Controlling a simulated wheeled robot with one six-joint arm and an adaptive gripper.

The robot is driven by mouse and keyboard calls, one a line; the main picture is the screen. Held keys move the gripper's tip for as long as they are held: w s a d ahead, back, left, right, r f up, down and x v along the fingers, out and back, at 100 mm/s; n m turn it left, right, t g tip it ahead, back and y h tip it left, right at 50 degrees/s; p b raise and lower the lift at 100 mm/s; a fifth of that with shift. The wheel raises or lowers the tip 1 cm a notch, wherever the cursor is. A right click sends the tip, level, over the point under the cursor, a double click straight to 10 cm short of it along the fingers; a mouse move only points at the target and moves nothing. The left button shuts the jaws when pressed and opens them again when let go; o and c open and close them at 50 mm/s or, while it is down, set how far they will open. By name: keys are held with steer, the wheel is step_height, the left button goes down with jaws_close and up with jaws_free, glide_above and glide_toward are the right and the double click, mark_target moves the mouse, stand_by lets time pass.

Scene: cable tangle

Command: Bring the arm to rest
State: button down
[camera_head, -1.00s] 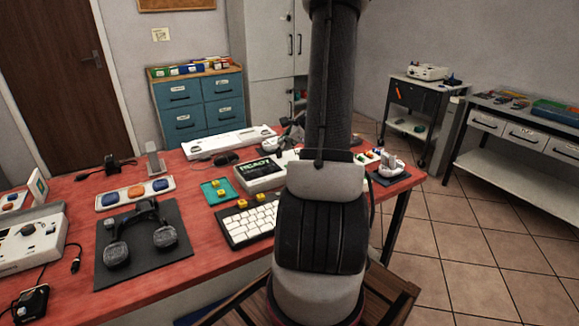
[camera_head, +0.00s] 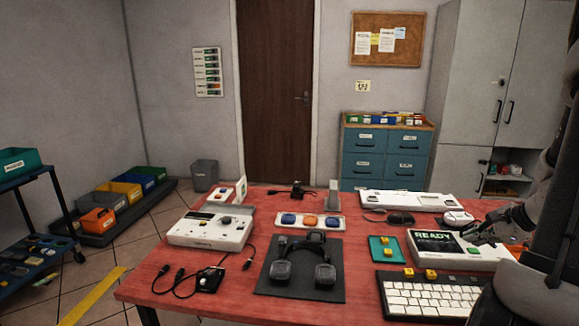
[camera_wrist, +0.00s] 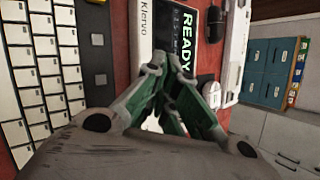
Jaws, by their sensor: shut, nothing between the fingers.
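My gripper (camera_wrist: 161,78) shows in the wrist view with its two green-sided fingers meeting at the tips, shut and empty. Past the tips is the white READY device (camera_wrist: 146,22), with a dark screen. In the head view my arm stands at the right edge, and my gripper (camera_head: 474,238) appears in front of or over the READY device (camera_head: 470,262). The gap between fingertips and device cannot be judged. The white keyboard (camera_head: 432,298) lies in front of the device. It also fills the left of the wrist view (camera_wrist: 45,62).
The red table (camera_head: 200,287) holds a black mat (camera_head: 335,288) with a headset (camera_head: 302,262), a white console (camera_head: 212,231) with loose cables, a three-button strip (camera_head: 309,221), and a teal tray (camera_head: 378,253). Blue drawers (camera_head: 385,160) and a grey cabinet (camera_head: 480,90) stand behind.

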steer(key=s+a+r+n+g+h, duration=0.1)
steer(key=s+a+r+n, duration=0.7)
steer(key=a+r+n, duration=0.2)
steer(key=s+a+r+n+g+h, duration=0.1)
steer(key=s+a+r+n+g, duration=0.1)
steer(key=s+a+r+n, duration=0.7)
steer(key=a+n, duration=0.1)
steer(key=n, duration=0.2)
steer(key=shift+a+r+n, duration=0.4)
